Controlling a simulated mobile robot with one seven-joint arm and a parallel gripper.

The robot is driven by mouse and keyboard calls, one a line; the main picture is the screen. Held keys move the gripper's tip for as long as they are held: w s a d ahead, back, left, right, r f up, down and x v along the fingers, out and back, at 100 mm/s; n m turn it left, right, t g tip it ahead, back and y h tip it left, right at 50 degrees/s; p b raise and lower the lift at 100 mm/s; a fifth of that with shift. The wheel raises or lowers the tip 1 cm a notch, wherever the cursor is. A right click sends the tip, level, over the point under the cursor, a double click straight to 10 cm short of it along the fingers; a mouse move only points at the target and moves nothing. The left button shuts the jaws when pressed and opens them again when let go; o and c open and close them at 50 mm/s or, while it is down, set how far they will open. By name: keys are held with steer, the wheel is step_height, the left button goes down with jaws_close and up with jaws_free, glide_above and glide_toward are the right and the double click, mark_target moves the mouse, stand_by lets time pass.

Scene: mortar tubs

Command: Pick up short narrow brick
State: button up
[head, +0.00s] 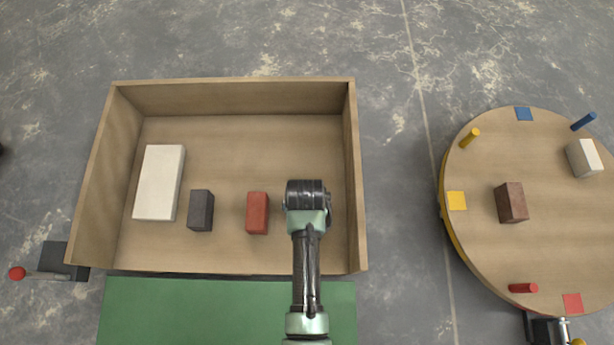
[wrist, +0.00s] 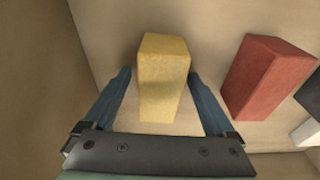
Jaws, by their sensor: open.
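A yellow brick (wrist: 163,75) stands in the wrist view between the two fingers of my gripper (wrist: 160,82). The fingers are open, one on each side of it, with a small gap on the left; contact on the right is hard to tell. In the head view my arm hides the yellow brick and the fingers. A red brick (head: 257,213) of similar small size lies just left of my arm in the wooden box, and shows at the right of the wrist view (wrist: 268,78). A dark grey brick (head: 201,210) lies further left.
The wooden box (head: 230,94) has raised walls; its right wall is close to my arm. A larger white block (head: 158,182) lies at the box's left. A round table (head: 480,250) at right holds a brown brick (head: 511,202), a whitish brick (head: 584,158) and coloured pegs.

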steer(key=shift+f, duration=0.25)
steer(key=shift+w, duration=0.1)
jaws_close()
